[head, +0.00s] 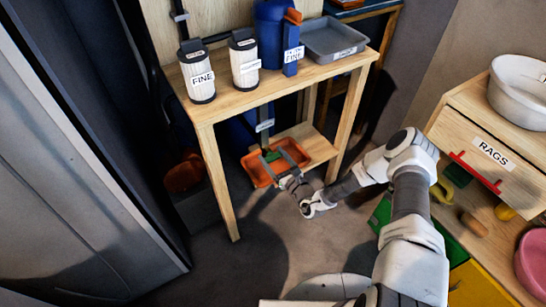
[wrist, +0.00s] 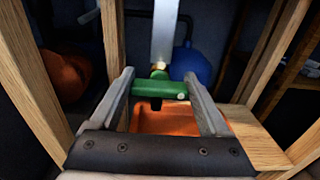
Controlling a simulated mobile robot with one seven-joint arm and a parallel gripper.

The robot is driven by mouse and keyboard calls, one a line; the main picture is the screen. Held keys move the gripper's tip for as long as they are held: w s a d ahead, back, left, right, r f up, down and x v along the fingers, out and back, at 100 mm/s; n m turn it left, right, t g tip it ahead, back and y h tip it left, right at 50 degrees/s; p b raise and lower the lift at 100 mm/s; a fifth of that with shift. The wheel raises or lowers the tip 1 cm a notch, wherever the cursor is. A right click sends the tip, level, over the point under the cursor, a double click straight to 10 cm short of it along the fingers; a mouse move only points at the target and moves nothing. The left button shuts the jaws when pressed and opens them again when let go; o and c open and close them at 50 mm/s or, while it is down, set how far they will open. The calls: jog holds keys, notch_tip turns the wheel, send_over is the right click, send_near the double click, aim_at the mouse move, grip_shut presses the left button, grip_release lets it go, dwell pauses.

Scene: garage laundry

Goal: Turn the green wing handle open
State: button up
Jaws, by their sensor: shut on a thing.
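The green wing handle (wrist: 160,88) lies crosswise between the fingers in the wrist view, below a brass fitting (wrist: 158,67) on a flat grey upright pipe or strip (wrist: 165,30). My gripper (wrist: 160,84) is shut on the handle, with one finger at each end of it. In the head view, my gripper (head: 275,161) reaches under the wooden table, and only a small green part of the handle (head: 271,156) shows between the fingers. How far the handle is turned is hard to tell.
An orange tray (head: 256,176) sits on the low shelf (head: 318,148) beneath the handle. Wooden table legs (head: 216,185) stand on both sides. Filter canisters (head: 196,75) and a grey tray (head: 332,41) stand on the tabletop. A RAGS drawer unit (head: 470,125) is at right.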

jog(key=shift+p, duration=0.3)
jog(key=n+p, duration=0.2)
jog(key=n, duration=0.1)
jog(key=shift+s+r+n+p, duration=0.1)
jog(key=shift+n+p, duration=0.3)
jog(key=n+p, duration=0.2)
jog(key=n, duration=0.2)
jog(key=shift+a+n+p, duration=0.15)
jog(key=shift+n+p, duration=0.15)
jog(key=shift+p, duration=0.1)
jog(key=n+p, duration=0.1)
jog(key=n, duration=0.1)
jog(key=n+p, duration=0.1)
jog(key=n, duration=0.1)
jog(key=shift+s+f+n, duration=0.1)
jog(key=shift+f+n, duration=0.1)
jog(key=shift+n, duration=0.1)
jog(key=n+p, duration=0.1)
jog(key=n, duration=0.1)
jog(key=n+p, duration=0.1)
jog(key=n, duration=0.1)
jog(key=shift+f+n, duration=0.2)
jog(key=shift+n, duration=0.2)
jog(key=o, duration=1.2)
